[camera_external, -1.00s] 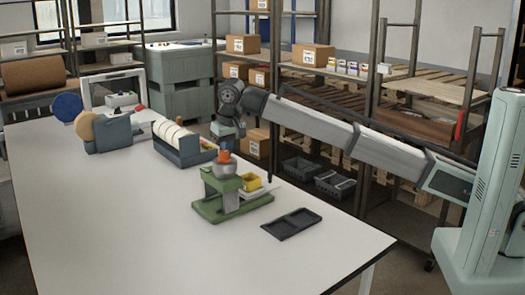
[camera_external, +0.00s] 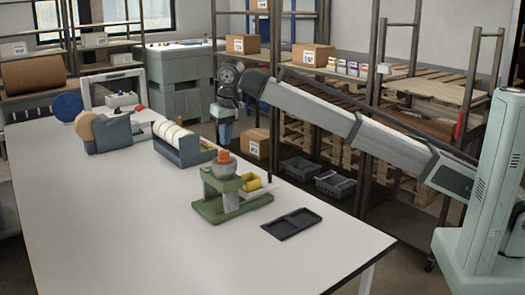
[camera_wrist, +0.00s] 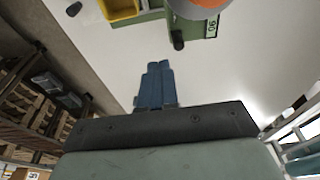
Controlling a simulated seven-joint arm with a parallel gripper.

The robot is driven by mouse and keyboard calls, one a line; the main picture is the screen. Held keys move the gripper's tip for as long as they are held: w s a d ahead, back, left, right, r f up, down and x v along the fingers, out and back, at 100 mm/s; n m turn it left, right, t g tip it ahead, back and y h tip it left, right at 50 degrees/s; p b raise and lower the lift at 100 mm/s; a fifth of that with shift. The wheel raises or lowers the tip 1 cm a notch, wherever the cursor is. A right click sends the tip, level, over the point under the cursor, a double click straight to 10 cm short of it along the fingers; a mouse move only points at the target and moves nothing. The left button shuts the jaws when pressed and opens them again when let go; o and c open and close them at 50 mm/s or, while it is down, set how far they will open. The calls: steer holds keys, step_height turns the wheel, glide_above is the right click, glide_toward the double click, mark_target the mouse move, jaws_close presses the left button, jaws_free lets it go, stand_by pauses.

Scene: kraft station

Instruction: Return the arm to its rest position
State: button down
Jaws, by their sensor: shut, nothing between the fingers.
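My gripper (camera_external: 225,134) hangs pointing down at the end of the outstretched arm, above the table's back right edge. In the wrist view my gripper (camera_wrist: 155,68) shows its two blue fingers pressed together, with nothing between them. The green stand (camera_external: 222,206) with a grey bowl (camera_external: 224,168) holding something orange is on the table in front of and below my gripper, clear of it. In the wrist view the green stand (camera_wrist: 195,28) and the yellow bin (camera_wrist: 123,8) show at the top edge.
The white table (camera_external: 140,235) is largely bare at the front. A black tray (camera_external: 291,223) lies to the right of the stand. A tape dispenser (camera_external: 108,134) and a grey holder with white rolls (camera_external: 182,143) stand further back. Shelves with boxes (camera_external: 313,55) stand behind the arm.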

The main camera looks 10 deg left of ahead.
stand_by(0.4)
